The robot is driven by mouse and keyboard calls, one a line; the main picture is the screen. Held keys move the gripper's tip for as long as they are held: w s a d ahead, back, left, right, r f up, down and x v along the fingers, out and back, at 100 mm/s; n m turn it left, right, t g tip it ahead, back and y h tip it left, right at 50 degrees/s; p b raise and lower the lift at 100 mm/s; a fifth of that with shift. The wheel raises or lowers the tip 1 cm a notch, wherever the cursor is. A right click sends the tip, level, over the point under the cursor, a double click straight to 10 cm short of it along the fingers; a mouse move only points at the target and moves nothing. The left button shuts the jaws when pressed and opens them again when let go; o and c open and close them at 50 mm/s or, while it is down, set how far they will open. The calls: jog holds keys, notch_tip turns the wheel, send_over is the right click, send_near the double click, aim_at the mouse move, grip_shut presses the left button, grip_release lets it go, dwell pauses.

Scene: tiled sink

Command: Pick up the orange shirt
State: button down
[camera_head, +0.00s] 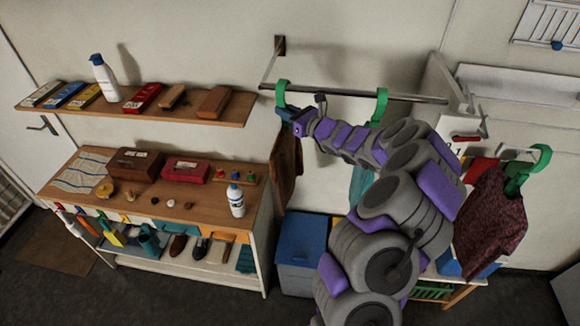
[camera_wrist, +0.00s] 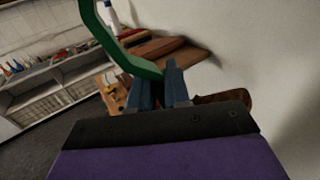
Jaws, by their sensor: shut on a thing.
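The orange shirt (camera_head: 288,172), a dark brownish orange in this light, hangs below a green hanger (camera_head: 283,91) at the left end of the metal rail. My gripper (camera_head: 289,117) is at this hanger, just above the shirt, and partly covers its top. In the wrist view, the two blue-grey fingers (camera_wrist: 172,85) are close together at the lower end of the green hanger (camera_wrist: 120,45), shut on it. A brown patch (camera_wrist: 236,101) right of the fingers looks like part of the shirt. The exact contact is hidden.
The rail (camera_head: 350,92) runs right from a wall bracket. Another green hanger (camera_head: 380,105) and a teal garment (camera_head: 361,185) are behind my arm. A dark red patterned shirt (camera_head: 490,220) hangs at the right. A wooden shelf (camera_head: 150,112) and a workbench (camera_head: 140,205) stand left; a blue bin (camera_head: 301,242) is below.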

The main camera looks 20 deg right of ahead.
jog(key=shift+w+a, duration=0.15)
jog(key=shift+a, duration=0.45)
jog(key=shift+d, duration=0.25)
jog(key=shift+r, duration=0.1)
